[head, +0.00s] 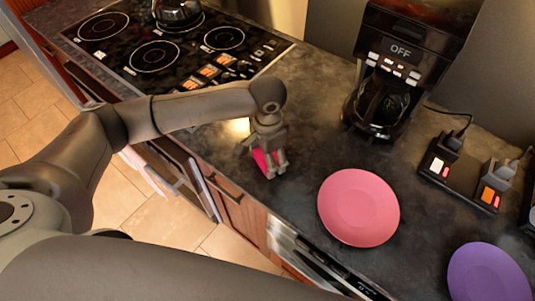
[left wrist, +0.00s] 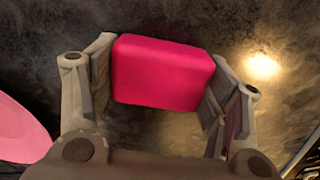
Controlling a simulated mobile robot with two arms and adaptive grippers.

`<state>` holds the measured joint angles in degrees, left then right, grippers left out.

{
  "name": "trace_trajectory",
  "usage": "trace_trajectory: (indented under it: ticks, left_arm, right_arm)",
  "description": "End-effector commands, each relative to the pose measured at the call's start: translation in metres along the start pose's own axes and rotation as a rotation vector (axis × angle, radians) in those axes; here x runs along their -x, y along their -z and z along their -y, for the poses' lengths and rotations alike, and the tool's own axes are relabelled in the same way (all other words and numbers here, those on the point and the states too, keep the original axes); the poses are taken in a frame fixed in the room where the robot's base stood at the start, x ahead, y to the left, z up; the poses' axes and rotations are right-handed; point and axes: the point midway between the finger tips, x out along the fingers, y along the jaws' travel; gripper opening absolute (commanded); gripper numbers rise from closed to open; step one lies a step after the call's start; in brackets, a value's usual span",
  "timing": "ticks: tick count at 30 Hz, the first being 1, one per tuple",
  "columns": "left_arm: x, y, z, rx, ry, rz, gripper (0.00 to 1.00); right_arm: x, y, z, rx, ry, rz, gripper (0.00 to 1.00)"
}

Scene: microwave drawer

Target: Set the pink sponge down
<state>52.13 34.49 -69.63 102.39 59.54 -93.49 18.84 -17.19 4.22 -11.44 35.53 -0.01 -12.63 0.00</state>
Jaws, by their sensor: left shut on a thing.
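The pink sponge (left wrist: 162,72) is a bright pink block with rounded edges. It sits between the two fingers of my left gripper (left wrist: 160,85) in the left wrist view. In the head view my left gripper (head: 268,160) points down over the dark countertop near its front edge, shut on the sponge (head: 262,160), which is partly hidden by the fingers. I cannot tell whether the sponge touches the counter. My right gripper is not in view.
A pink plate (head: 358,207) lies right of the gripper, and a purple plate (head: 488,273) further right. A coffee maker (head: 408,60) stands behind. The stovetop (head: 165,45) with a kettle (head: 178,10) is at the back left. Bare counter (head: 310,140) lies between gripper and coffee maker.

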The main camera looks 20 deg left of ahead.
Motion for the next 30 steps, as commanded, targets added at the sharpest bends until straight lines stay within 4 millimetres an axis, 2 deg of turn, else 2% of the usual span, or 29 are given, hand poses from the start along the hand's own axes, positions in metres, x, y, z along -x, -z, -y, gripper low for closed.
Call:
trace_trajectory:
  ticks: [2,3,8,20,26,30]
  left_arm:
    - [-0.002,0.000,0.000,0.000,-0.001,0.000,0.52]
    - [-0.003,0.000,0.000,0.000,-0.001,0.000,0.72]
    - [-0.002,0.000,0.000,0.000,-0.001,0.000,0.92]
    - [0.000,0.000,0.000,0.000,0.001,-0.001,0.92]
    - [0.027,0.001,0.000,-0.001,0.002,-0.005,0.92]
    - [0.059,0.002,0.001,-0.001,0.002,-0.007,0.92]
  right_arm:
    - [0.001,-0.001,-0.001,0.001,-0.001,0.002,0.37]
    - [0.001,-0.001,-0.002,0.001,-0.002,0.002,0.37]
    - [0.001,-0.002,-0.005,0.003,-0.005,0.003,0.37]
    - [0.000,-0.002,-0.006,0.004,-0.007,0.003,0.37]
    - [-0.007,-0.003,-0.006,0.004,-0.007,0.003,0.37]
    - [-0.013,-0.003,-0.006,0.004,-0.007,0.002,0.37]
